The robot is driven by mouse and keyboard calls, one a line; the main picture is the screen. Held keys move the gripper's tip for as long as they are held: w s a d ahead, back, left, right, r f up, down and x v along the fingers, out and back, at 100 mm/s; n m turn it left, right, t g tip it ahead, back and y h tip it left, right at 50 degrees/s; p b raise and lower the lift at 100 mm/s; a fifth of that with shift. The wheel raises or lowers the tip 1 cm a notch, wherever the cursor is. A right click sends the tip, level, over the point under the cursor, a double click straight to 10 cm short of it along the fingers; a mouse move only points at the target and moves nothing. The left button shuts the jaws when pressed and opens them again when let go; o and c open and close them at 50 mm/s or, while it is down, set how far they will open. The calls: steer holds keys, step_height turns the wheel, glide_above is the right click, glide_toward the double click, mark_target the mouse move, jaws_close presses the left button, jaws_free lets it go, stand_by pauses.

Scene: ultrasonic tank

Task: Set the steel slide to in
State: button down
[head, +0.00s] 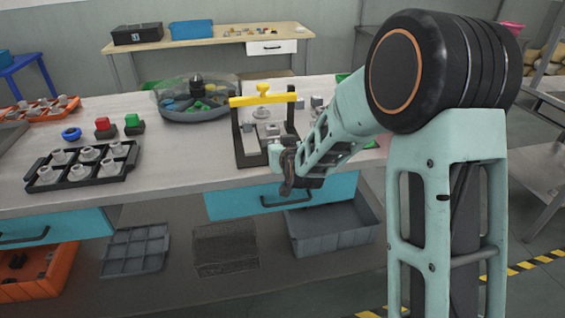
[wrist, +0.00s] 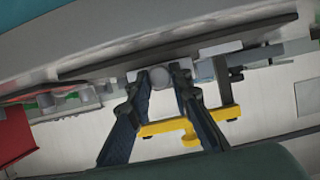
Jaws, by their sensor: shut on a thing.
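The steel slide shows in the wrist view as a grey bar with a round knob (wrist: 174,74) at the fingertips. In the head view a pale grey piece (head: 275,155) at the front of the black-framed fixture (head: 238,140) looks like the same slide, mostly hidden by my gripper. My gripper (head: 287,168) is at the fixture's front right. In the wrist view its two dark fingers (wrist: 164,84) stand on either side of the knob, shut on it. The slide's exact position along its track is hard to tell.
A yellow bar (head: 263,99) with a knob spans the fixture's top. Left of it stand a round tank (head: 196,115), red (head: 103,128) and green (head: 133,124) buttons, and a black tray (head: 40,182) of grey parts. The bench front (head: 190,180) between tray and fixture is clear.

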mark_target(276, 138)
steer(key=w, duration=0.1)
steer(key=w+a+b, duration=0.1)
steer(key=w, duration=0.1)
steer(key=shift+w, duration=0.2)
steer(key=shift+w+r, duration=0.1)
steer(key=shift+r, duration=0.15)
steer(key=c, duration=1.7)
jaws_free()
steer(key=shift+w+f, duration=0.1)
steer(key=shift+f, duration=0.05)
steer(key=shift+c, duration=0.2)
steer(key=v, duration=1.2)
